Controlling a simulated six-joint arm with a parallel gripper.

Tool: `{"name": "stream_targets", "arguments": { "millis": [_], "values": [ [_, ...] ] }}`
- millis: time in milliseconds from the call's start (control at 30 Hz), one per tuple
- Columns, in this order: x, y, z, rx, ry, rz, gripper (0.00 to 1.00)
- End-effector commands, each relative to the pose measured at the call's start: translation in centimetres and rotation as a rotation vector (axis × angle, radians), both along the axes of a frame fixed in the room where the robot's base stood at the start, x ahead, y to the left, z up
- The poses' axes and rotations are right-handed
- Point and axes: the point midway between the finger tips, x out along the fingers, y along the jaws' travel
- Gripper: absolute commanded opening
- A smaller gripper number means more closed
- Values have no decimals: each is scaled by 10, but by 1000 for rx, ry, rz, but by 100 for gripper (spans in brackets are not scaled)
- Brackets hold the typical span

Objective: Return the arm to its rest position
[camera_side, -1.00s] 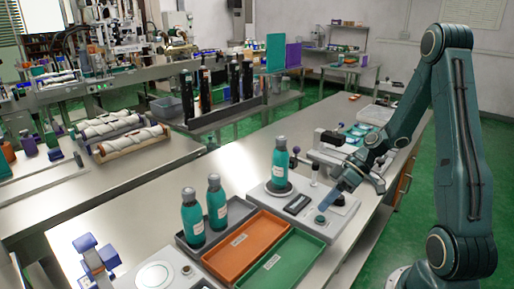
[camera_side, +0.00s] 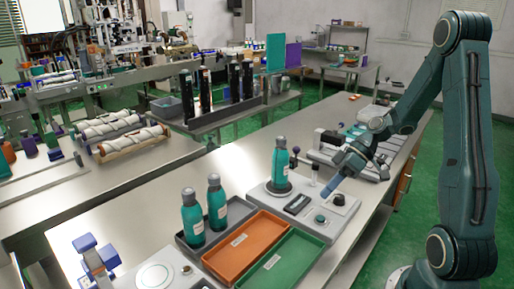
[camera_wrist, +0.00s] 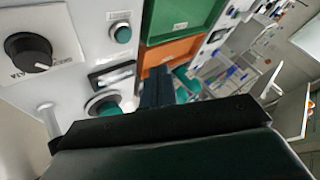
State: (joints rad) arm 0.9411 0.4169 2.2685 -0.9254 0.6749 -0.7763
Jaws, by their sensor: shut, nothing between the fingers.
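My gripper (camera_side: 330,191) hangs a little above the grey applicator panel (camera_side: 312,224) in the side view, near its teal button (camera_side: 321,218). It is shut and empty. In the wrist view the dark closed fingers (camera_wrist: 157,88) point toward the panel and trays. A teal bottle (camera_side: 280,167) stands upright on the applicator's round seat, left of my gripper and apart from it. My arm is bent, with the elbow high at the right.
An orange tray (camera_side: 243,251) and a green tray (camera_side: 283,262) lie in front of the applicator. Two teal bottles stand in a grey tray (camera_side: 178,238). A black knob (camera_wrist: 38,52) shows in the wrist view. Air above the bench is clear.

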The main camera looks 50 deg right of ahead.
Motion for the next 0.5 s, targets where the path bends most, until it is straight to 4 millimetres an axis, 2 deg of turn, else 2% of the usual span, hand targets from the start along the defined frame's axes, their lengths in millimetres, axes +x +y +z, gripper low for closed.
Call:
{"name": "stream_targets", "arguments": {
  "millis": [500],
  "values": [
    [0,5,4,-22,14,6,0]
  ]
}}
